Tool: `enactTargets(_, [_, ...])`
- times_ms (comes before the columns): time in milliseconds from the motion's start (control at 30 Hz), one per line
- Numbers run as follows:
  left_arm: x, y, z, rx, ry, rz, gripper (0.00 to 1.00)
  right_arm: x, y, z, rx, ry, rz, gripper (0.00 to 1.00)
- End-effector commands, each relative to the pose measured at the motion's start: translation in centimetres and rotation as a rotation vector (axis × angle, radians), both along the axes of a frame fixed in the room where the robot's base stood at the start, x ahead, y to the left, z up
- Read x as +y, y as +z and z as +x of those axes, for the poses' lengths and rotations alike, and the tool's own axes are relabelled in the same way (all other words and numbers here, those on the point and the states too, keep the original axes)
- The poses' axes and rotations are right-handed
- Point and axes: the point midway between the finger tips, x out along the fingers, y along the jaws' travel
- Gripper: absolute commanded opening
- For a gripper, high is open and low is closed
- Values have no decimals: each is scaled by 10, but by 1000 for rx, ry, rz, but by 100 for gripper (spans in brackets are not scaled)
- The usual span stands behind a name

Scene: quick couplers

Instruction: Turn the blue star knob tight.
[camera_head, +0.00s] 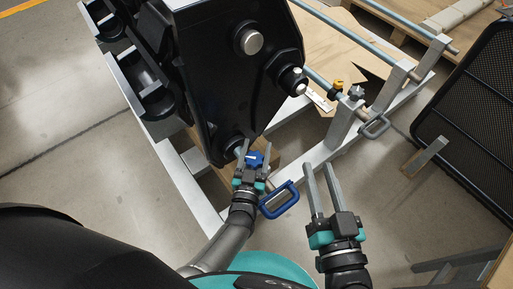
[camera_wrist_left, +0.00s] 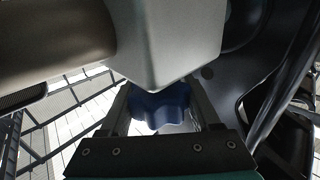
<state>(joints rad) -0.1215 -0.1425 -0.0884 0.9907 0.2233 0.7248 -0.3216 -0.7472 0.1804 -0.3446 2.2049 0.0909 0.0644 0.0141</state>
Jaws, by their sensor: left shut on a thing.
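The blue star knob (camera_head: 254,159) sits by the lower end of the black machine housing (camera_head: 235,85). My left gripper (camera_head: 256,150) reaches it from below, with its two fingers on either side of the knob. In the left wrist view the knob (camera_wrist_left: 160,108) shows between the two fingers of my left gripper (camera_wrist_left: 162,105), shut on it. A pale grey block (camera_wrist_left: 168,40) in front hides the knob's upper part there. My right gripper (camera_head: 318,188) is open and empty over the floor, to the right of the knob, its fingers apart and pointing up in the picture.
A blue loop handle (camera_head: 279,200) lies between my two grippers. A grey rail frame (camera_head: 345,125) carries a yellow knob (camera_head: 338,86), a grey knob (camera_head: 356,93) and a grey loop handle (camera_head: 376,127). A black mesh panel (camera_head: 470,100) stands at the right.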

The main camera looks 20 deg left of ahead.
Motion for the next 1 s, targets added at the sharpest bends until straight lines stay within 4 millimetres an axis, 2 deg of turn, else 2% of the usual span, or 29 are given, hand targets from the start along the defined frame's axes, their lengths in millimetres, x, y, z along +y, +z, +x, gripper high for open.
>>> enactTargets(33, [0,0,0,0,0,0,40,0,0,0,0,0,0,37])
enactTargets(300, [0,0,0,0,-1,0,9,0,1,0,-2,0,1,37])
enactTargets(333, [0,0,0,0,-1,0,8,0,1,0,-2,0,1,37])
enactTargets(667, [-1,1,1,-1,-57,3,8,0,0,0,11,2,-6,37])
enactTargets(1000, [-7,0,0,0,-305,11,8,-2,-1,5,43,1,-28,37])
